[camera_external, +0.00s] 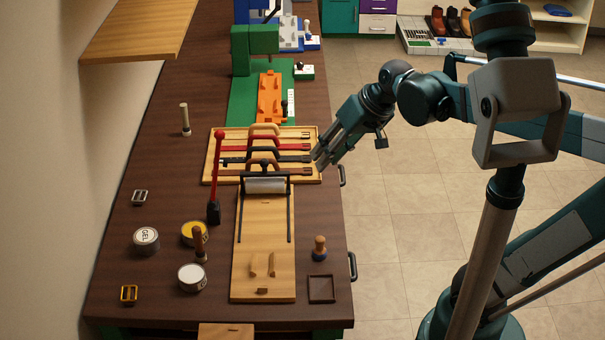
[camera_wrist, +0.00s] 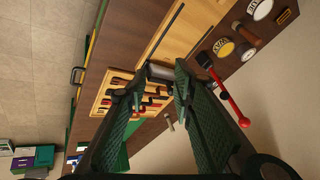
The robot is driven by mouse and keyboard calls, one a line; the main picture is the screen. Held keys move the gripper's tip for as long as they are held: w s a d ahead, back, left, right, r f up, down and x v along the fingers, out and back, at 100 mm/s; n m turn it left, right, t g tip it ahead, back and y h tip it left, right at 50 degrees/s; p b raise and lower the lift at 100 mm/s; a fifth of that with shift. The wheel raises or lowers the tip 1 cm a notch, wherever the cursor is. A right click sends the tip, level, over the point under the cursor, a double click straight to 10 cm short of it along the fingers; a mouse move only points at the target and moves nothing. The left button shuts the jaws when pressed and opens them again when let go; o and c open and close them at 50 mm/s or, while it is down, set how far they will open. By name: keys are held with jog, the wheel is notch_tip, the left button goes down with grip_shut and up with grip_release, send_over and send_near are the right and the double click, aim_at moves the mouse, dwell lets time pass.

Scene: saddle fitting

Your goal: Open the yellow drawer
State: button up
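In the wrist view, a thin yellow strip (camera_wrist: 89,46) shows along the workbench's front side; it looks like the yellow drawer's front, seen nearly edge-on. A black handle (camera_wrist: 77,75) stands out beside it. In the external view, two dark handles stick out from the bench's right edge, a farther one (camera_external: 342,175) and a nearer one (camera_external: 352,266); the drawer fronts are hidden below the top. My gripper (camera_external: 319,158) is above the bench's right edge, near the farther handle and the tool board. In the wrist view my gripper (camera_wrist: 158,90) has its fingers apart with nothing between them.
The wooden tool board (camera_external: 212,170) with several coloured-handled tools lies beside my fingers. A wooden board with a roller frame (camera_external: 263,230) lies nearer. Tins, a red-handled tool (camera_external: 217,165) and a stamp (camera_external: 320,248) stand around. The floor (camera_external: 400,230) right of the bench is clear.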

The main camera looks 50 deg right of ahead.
jog(key=w+d+r+m+t+y, duration=0.1)
jog(key=w+d+m+y, duration=0.35)
jog(key=w+d, duration=1.15)
jog(key=d+f+m+t+y+b, duration=0.15)
jog(key=d+t+y, duration=0.25)
jog(key=d, duration=1.9)
send_near(342, 171)
jog(key=w+a+f, duration=0.1)
jog(key=w+f, duration=0.1)
jog(key=shift+s+a+r, duration=0.1)
jog(key=shift+s+r, duration=0.05)
jog(key=shift+a, duration=0.15)
jog(key=shift+b+x, duration=0.85)
jog(key=shift+x, duration=3)
jog(key=shift+r, duration=0.1)
